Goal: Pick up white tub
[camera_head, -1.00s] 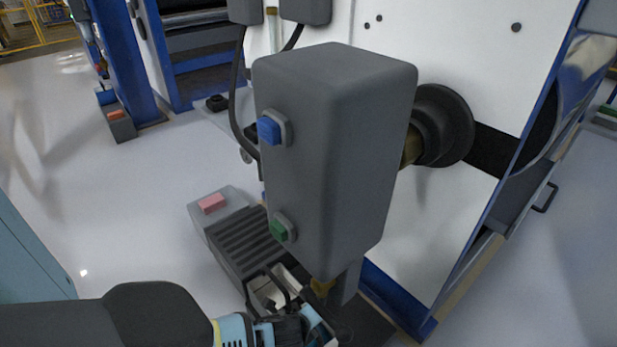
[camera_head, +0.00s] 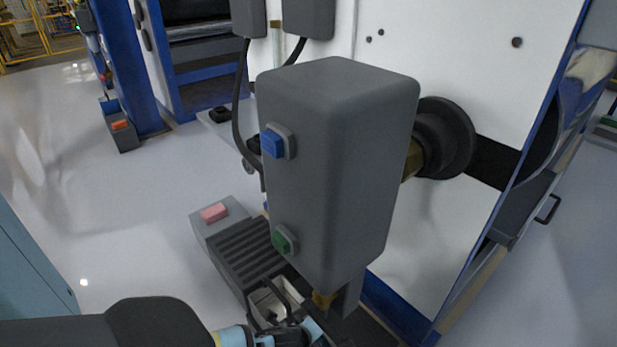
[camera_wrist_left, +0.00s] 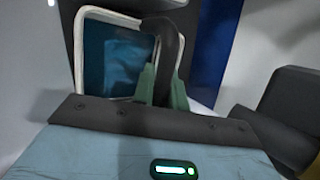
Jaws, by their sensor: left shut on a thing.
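The white tub (camera_head: 291,287) is low in the head view, beside the grey ribbed block and partly hidden by my arm. A dark curved bar, which looks like its handle, arches over it. In the left wrist view the tub (camera_wrist_left: 81,55) shows a pale rim around a dark blue-teal inside. My left gripper (camera_wrist_left: 163,95) has its greenish fingers shut on the dark bar at the tub's right side. In the head view the left gripper (camera_head: 290,336) is at the bottom edge, its tips partly hidden. My right gripper is not in view.
A large grey control box (camera_head: 335,170) with blue and green buttons stands just above the tub. A grey ribbed block (camera_head: 245,250) with a pink button is beside it. A white machine panel (camera_head: 450,215) rises at right. Floor is open at left.

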